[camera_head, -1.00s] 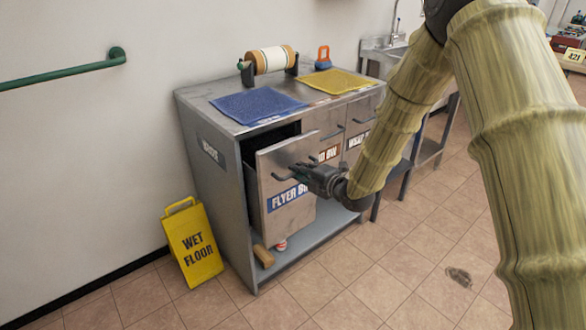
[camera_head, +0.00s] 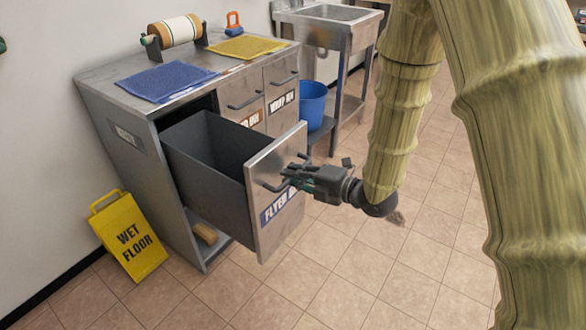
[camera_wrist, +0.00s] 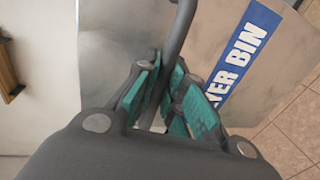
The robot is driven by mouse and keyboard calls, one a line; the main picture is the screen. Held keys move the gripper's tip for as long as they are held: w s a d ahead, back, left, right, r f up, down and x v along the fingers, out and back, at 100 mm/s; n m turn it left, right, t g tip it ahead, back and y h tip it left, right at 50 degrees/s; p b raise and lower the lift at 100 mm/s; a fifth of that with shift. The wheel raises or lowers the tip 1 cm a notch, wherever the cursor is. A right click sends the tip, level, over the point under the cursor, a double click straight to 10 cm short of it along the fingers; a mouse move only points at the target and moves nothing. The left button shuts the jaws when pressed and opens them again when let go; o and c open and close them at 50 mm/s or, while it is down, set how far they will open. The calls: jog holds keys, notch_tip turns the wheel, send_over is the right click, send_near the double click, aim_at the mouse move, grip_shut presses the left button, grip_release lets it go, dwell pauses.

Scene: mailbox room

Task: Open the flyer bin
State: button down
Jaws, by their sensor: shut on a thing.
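The flyer bin (camera_head: 283,205) is a grey metal drawer with a blue "FLYER BIN" label, at the left end of the steel cabinet. It is pulled far out, and its dark, empty-looking inside shows from above. My gripper (camera_head: 292,176) is at its front panel, shut on the bar handle (camera_head: 272,187). In the wrist view the teal finger pads (camera_wrist: 168,92) close around the grey handle (camera_wrist: 181,30), with the blue label (camera_wrist: 243,55) just to the right.
Two more labelled drawers (camera_head: 262,98) in the cabinet are shut. A yellow wet floor sign (camera_head: 127,238) stands left of the cabinet. A blue bucket (camera_head: 312,103) sits under the sink (camera_head: 330,14). The tiled floor in front is clear.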

jog(key=shift+s+d, duration=0.2)
jog(key=shift+d, duration=0.05)
jog(key=c, duration=1.5)
grip_release()
jog(key=v, duration=1.2)
jog(key=shift+f, duration=0.1)
